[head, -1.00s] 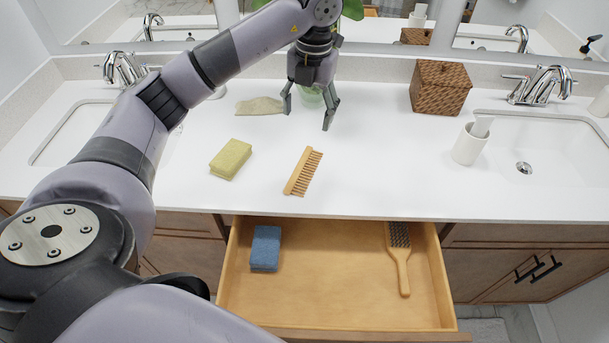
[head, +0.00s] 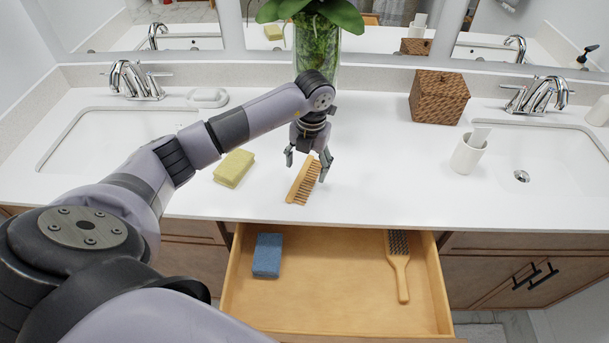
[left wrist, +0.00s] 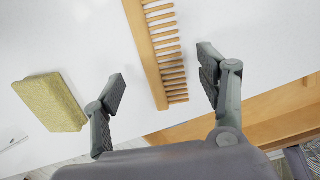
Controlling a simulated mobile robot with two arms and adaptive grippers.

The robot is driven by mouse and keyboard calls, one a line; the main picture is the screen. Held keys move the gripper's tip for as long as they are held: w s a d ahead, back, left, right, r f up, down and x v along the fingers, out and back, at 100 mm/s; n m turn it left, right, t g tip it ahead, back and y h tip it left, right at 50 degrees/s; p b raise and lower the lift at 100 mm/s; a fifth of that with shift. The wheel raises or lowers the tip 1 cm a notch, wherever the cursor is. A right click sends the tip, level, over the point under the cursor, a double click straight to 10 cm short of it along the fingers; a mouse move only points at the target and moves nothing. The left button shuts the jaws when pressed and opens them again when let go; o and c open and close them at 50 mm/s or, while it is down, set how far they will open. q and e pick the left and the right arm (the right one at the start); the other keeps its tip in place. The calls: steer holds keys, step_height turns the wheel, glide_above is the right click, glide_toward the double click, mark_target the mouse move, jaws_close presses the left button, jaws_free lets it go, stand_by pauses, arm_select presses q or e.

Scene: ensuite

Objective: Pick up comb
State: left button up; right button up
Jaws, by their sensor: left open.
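The wooden comb (head: 301,183) lies on the white counter near its front edge, with its teeth to the right. My left gripper (head: 307,168) is open above the comb, with one finger on each side of it in the head view. In the left wrist view the comb (left wrist: 152,50) runs down between the two open fingers of the left gripper (left wrist: 162,88), apart from both. The gripper covers part of the comb's far end in the head view. My right gripper is not in view.
A yellow sponge (head: 234,168) lies left of the comb. The open drawer (head: 330,308) below holds a blue sponge (head: 267,255) and a hairbrush (head: 399,270). A wicker box (head: 439,96), a white cup (head: 468,153) and a plant vase (head: 317,52) stand on the counter.

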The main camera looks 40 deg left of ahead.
mark_target(306, 178)
arm_select(q)
steer(key=shift+f+p, duration=0.3)
steer(key=shift+f, duration=1.35)
steer(key=c, duration=1)
steer(key=shift+r, duration=0.1)
